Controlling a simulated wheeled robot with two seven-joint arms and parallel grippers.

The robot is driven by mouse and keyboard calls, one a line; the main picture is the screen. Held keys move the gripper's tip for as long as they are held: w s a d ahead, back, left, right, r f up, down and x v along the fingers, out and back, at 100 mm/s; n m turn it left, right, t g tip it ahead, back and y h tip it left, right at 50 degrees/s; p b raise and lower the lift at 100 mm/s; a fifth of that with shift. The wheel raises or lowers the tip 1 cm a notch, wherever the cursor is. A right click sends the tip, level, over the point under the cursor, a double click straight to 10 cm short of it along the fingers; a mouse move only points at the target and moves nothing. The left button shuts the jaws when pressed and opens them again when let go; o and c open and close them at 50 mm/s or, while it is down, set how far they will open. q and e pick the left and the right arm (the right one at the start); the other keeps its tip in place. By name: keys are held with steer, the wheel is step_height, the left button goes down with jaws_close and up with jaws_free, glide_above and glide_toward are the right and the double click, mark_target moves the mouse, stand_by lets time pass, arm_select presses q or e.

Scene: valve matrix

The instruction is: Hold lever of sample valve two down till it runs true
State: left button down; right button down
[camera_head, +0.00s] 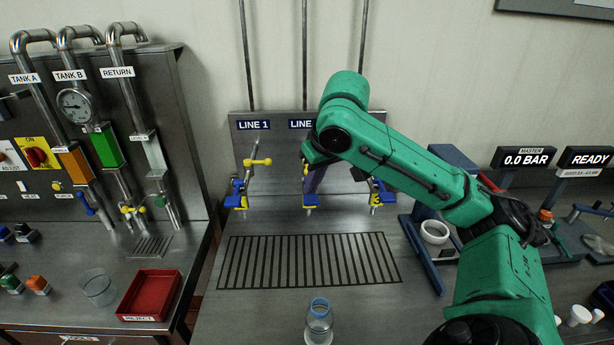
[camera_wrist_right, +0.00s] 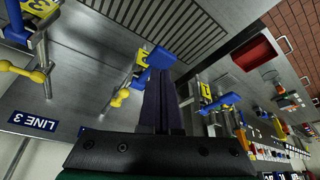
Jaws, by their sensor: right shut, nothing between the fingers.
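Sample valve two (camera_head: 307,198) is the middle of three valves on the bench's back panel, mostly behind my right arm in the head view. In the right wrist view its yellow tag (camera_wrist_right: 141,57) and blue lever (camera_wrist_right: 161,57) show at my fingertips. My right gripper (camera_wrist_right: 161,75) is shut and empty, its dark fingers against or just beside that lever; contact is not clear. No stream from the spout can be made out. My left gripper is not in view.
Valve one (camera_head: 238,193) and valve three (camera_head: 380,195) stand close on either side. A slotted drain (camera_head: 310,261) lies in front. A clear bottle (camera_head: 319,322) stands at the bench front. A red reject tray (camera_head: 150,296) is at left, a white ring (camera_head: 435,232) at right.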

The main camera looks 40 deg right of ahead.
mark_target(311, 199)
stand_by(0.5)
steer(key=shift+f+b, duration=1.45)
steer(key=shift+f, duration=0.3)
stand_by(1.8)
step_height(311, 199, up, 6)
steer(key=p, duration=0.6)
steer(key=shift+f, duration=0.3)
steer(key=shift+f, duration=0.1)
